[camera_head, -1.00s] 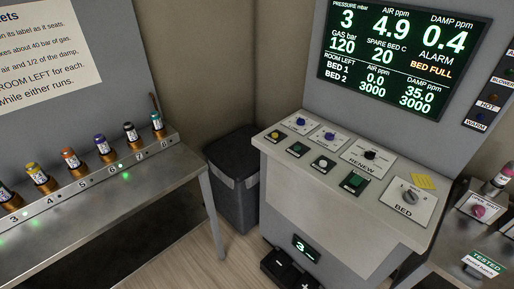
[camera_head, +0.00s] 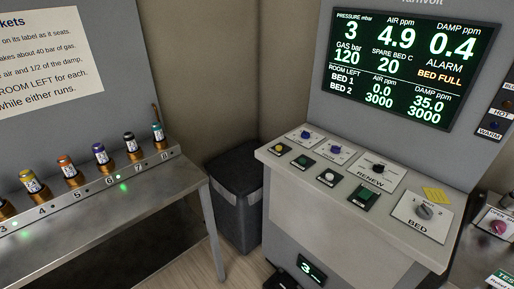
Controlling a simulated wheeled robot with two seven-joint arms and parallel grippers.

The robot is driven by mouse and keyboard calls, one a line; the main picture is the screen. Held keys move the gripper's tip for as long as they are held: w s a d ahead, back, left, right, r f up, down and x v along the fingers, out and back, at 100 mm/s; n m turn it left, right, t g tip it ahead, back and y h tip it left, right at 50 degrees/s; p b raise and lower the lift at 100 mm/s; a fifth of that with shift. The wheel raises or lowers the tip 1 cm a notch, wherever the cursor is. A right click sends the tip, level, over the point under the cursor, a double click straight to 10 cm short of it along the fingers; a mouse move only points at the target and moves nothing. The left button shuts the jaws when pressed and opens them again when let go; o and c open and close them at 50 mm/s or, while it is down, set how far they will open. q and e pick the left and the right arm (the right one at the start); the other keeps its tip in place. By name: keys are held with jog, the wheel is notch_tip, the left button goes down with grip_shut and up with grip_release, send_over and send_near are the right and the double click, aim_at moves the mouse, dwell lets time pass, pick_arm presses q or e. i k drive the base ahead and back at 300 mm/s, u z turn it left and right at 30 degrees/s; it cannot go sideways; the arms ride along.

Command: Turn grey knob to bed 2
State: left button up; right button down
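The grey knob (camera_head: 424,211) sits on a white plate labelled BED (camera_head: 413,226) at the right end of the console's sloped top. Small position marks are printed around the knob; its exact pointing is too small to tell. A yellow note (camera_head: 436,195) is stuck just behind the plate. The display (camera_head: 405,62) above reads ALARM, BED FULL, with room left for bed 1 at 0.0 and 35.0, and bed 2 at 3000 and 3000. Neither of my grippers is in view.
The console (camera_head: 345,215) also carries a RENEW dial (camera_head: 377,168), two blue knobs (camera_head: 335,149) and several push buttons. A metal bench (camera_head: 110,200) with a row of coloured vials is at left. A dark bin (camera_head: 237,190) stands between. Another bench with a pink knob (camera_head: 498,227) is at right.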

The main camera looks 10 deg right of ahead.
aim_at(423, 211)
jog(key=z, duration=1.7)
